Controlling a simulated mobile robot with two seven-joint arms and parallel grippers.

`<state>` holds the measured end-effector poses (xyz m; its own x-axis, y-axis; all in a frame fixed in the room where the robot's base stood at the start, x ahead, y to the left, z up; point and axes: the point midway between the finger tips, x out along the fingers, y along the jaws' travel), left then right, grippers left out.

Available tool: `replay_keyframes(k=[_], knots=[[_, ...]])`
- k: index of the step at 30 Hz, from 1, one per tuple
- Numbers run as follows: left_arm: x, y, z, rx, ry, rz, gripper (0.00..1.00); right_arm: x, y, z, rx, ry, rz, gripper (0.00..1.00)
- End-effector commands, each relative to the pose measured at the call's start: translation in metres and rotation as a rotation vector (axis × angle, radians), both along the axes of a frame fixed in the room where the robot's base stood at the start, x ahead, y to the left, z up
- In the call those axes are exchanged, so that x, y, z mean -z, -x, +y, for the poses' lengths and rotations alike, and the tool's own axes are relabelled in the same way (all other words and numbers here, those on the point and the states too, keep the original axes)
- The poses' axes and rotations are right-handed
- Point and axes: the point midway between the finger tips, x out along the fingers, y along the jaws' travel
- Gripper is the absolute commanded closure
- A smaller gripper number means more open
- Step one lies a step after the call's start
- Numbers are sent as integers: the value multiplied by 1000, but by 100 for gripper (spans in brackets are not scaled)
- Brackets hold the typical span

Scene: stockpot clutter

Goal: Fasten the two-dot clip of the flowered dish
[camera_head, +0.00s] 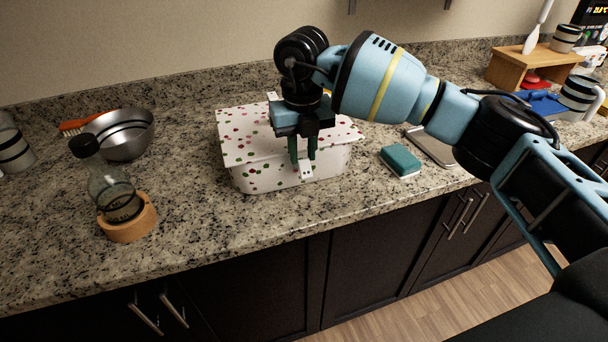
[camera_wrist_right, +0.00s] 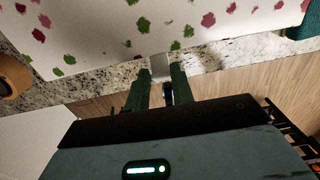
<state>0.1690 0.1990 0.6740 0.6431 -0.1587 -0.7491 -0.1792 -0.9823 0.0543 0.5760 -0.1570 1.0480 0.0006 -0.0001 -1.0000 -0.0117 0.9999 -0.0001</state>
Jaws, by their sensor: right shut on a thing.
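The flowered dish (camera_head: 255,178) is a white box with red and green flowers and a matching lid (camera_head: 240,145), standing on the counter. The lid also fills the top of the right wrist view (camera_wrist_right: 110,30). A white clip with small dark dots (camera_head: 307,171) is at the front edge; it also shows between the fingertips in the right wrist view (camera_wrist_right: 160,66). My right gripper (camera_head: 303,160) points down over the front edge, shut on this clip. Whether the clip is latched cannot be told. Another white clip (camera_head: 272,97) shows at the back edge. My left gripper is out of view.
A teal sponge (camera_head: 400,160) lies right of the dish. Left are a bottle (camera_head: 110,185) in a wooden ring (camera_head: 128,222), a metal bowl (camera_head: 122,135) and an orange brush (camera_head: 85,122). A wooden stand (camera_head: 515,72) is far right. The counter's front edge is close.

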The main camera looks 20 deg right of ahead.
Motion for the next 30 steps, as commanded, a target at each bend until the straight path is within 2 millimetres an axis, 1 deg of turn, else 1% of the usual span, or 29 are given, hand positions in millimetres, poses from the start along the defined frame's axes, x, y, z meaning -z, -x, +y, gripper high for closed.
replay_keyframes(k=[12, 19, 20, 24, 25, 30], knots=[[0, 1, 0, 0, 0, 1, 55, -4, -9, 0, 1, -1, -4, 84], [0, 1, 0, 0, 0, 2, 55, -4, -9, 0, 0, -1, -3, 84], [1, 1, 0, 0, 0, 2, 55, -4, -9, 0, 0, -1, -3, 73], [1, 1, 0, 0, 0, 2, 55, -4, -9, 0, 0, -1, -2, 54], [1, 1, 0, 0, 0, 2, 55, -4, -9, 0, 0, -1, -2, 53], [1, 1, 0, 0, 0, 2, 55, -3, -9, 0, 0, 0, -1, 53]])
